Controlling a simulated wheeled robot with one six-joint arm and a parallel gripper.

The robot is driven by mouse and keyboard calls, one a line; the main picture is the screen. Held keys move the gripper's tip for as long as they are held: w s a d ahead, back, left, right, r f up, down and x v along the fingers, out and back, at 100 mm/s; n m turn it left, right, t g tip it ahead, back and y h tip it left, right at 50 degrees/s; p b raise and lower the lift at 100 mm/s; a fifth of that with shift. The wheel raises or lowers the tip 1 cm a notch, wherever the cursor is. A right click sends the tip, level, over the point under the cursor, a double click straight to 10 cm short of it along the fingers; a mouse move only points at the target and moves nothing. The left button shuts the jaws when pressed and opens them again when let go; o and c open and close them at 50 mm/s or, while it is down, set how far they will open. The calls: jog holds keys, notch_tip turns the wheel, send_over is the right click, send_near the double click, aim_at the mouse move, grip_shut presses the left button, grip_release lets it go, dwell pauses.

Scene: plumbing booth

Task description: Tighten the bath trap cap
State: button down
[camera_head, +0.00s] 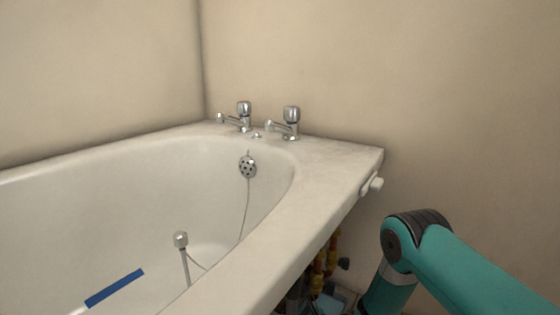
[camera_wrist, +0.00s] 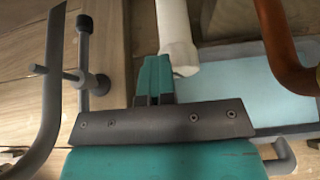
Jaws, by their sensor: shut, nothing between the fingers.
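My gripper (camera_wrist: 157,62) shows in the wrist view as two teal fingers pressed together, shut and empty. A white plastic pipe (camera_wrist: 173,22) comes down from the top, and its wider lower end (camera_wrist: 182,58) lies just right of my fingertips. I cannot tell whether they touch. I cannot tell for certain which part is the bath trap cap. In the head view the white bath (camera_head: 120,170) fills the left and middle. My teal arm reaches down beside its right edge, and my gripper is hidden there.
In the wrist view, a grey metal leg (camera_wrist: 50,100) and a black-footed rod (camera_wrist: 97,84) stand left, over wooden boards (camera_wrist: 22,52). A copper pipe (camera_wrist: 282,45) and a pale blue tray (camera_wrist: 225,85) are right. In the head view, yellow-and-red fittings (camera_head: 318,270) sit under the bath rim.

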jog(key=shift+w+a+r, duration=0.2)
jog(key=shift+w+r, duration=0.05)
jog(key=shift+w, duration=0.1)
jog(key=shift+w+d, duration=0.95)
jog(key=shift+w, duration=0.3)
jog(key=shift+w+d+f, duration=0.1)
jog(key=shift+f, duration=0.05)
jog(key=s+d+p, duration=0.3)
jog(key=d, duration=0.2)
jog(key=shift+s+r, duration=0.3)
